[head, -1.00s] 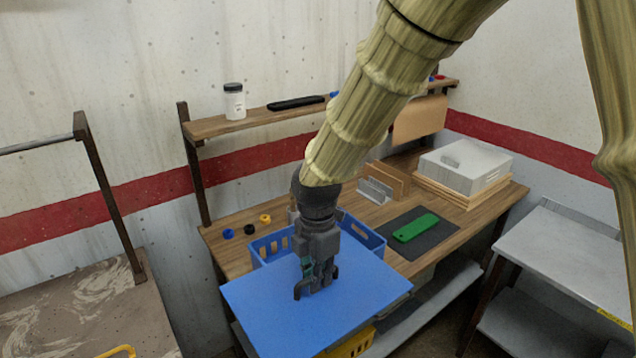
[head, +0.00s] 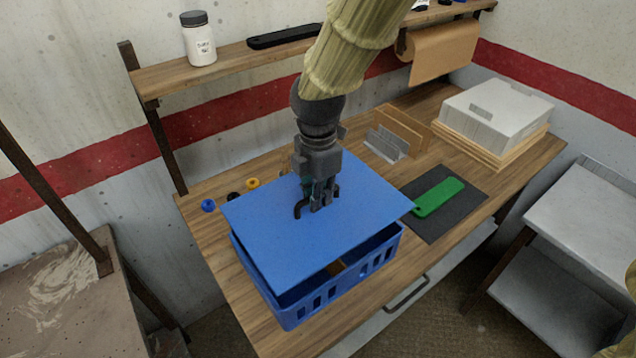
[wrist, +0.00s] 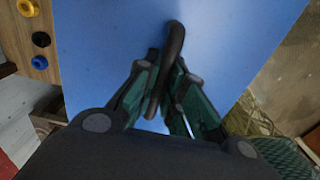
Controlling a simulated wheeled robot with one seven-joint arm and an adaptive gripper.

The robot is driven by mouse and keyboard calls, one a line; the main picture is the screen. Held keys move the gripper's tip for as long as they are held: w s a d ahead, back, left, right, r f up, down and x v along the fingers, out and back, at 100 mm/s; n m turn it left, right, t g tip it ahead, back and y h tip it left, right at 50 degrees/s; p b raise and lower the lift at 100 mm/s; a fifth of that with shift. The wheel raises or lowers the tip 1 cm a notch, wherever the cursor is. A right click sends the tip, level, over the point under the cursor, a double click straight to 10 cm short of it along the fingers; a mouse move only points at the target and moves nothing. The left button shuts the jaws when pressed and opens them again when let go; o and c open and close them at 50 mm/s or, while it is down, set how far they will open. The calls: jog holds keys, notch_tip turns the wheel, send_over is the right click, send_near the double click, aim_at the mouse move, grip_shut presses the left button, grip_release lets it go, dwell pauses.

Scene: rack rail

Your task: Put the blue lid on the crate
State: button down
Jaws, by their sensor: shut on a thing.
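The blue lid (head: 300,238) is a flat sheet held over the blue crate (head: 312,305) on the wooden bench. My gripper (head: 318,205) is shut on the lid's dark handle, which also shows between the fingers in the wrist view (wrist: 165,70). The lid is turned and offset relative to the crate, and a gap at the front right shows the crate's inside with something yellowish-brown in it. The crate's front wall with slots is visible below the lid; its back is hidden. I cannot tell whether the lid touches the rim.
A green object (head: 438,197) lies on a dark mat (head: 462,215) right of the crate. Grey and brown upright pieces (head: 390,140) stand behind. A white box (head: 495,110) is at the back right. Small rings (head: 253,183) lie left. A shelf (head: 230,65) runs above.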

aim_at(317, 214)
jog(key=shift+s+f+b, duration=0.25)
jog(key=shift+s+b, duration=0.3)
jog(key=shift+s, duration=0.4)
jog(key=w+f+b, duration=0.1)
jog(key=f, duration=0.1)
jog(key=w+f, duration=0.1)
jog(key=w, duration=0.1)
jog(key=shift+a+f+b, duration=0.1)
jog(key=shift+f+b, duration=0.25)
jog(key=shift+w+f+b, duration=0.15)
jog(key=shift+f+b, duration=0.15)
jog(key=shift+b, duration=0.05)
jog(key=shift+s+f, duration=0.25)
jog(key=shift+s, duration=0.75)
jog(key=shift+f+b, duration=0.3)
jog(key=shift+w+f, duration=0.65)
jog(key=shift+w, duration=0.05)
jog(key=shift+s+r, duration=0.3)
jog(key=shift+s, duration=0.15)
jog(key=shift+w+f, duration=0.2)
jog(key=shift+w, duration=0.05)
jog(key=shift+r, duration=0.1)
